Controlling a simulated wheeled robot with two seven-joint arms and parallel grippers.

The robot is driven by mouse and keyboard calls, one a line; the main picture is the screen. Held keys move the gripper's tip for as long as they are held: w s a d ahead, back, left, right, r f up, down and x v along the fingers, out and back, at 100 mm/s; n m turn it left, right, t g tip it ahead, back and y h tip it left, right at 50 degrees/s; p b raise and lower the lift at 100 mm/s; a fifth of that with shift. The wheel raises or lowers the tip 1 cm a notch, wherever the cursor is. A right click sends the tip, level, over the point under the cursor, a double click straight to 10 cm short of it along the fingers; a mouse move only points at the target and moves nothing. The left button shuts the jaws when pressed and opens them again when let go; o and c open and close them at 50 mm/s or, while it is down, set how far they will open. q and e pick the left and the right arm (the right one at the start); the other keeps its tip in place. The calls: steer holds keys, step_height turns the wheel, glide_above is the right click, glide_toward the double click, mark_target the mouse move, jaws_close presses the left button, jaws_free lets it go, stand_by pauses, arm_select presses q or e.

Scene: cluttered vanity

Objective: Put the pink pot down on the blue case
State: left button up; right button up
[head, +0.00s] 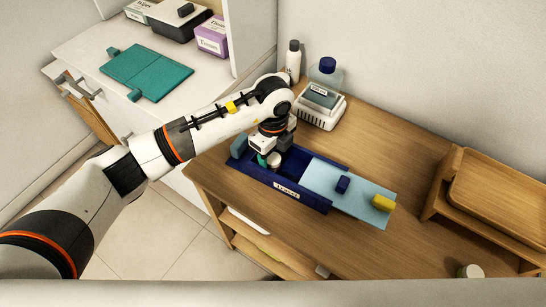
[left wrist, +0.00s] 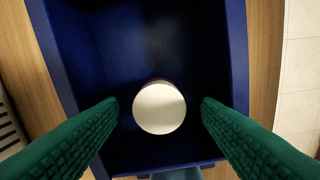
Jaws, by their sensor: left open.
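The blue case (head: 306,200) is a dark blue open box with a label on its front, on the wooden table. A light blue panel (head: 322,176) extends from its right end. The pot (left wrist: 159,107) shows a round white top and a thin pinkish edge in the left wrist view. It appears inside the case, over the dark blue floor; I cannot tell whether it touches the floor. In the head view the pot (head: 274,159) is partly hidden by my gripper. My left gripper (left wrist: 160,110) is open, its green fingers on either side of the pot with gaps. My right gripper is out of view.
A dark blue block (head: 342,184) and a yellow block (head: 383,203) are on the light blue panel. A white bottle (head: 293,62) and a blue-capped bottle (head: 327,72) stand behind. A wooden tray stand (head: 490,200) and a small jar (head: 470,271) are at the right.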

mark_target(274, 159)
arm_select(q)
step_height(274, 159, up, 9)
steer(key=b, duration=0.1)
steer(key=shift+r, duration=0.15)
steer(key=shift+d, duration=0.1)
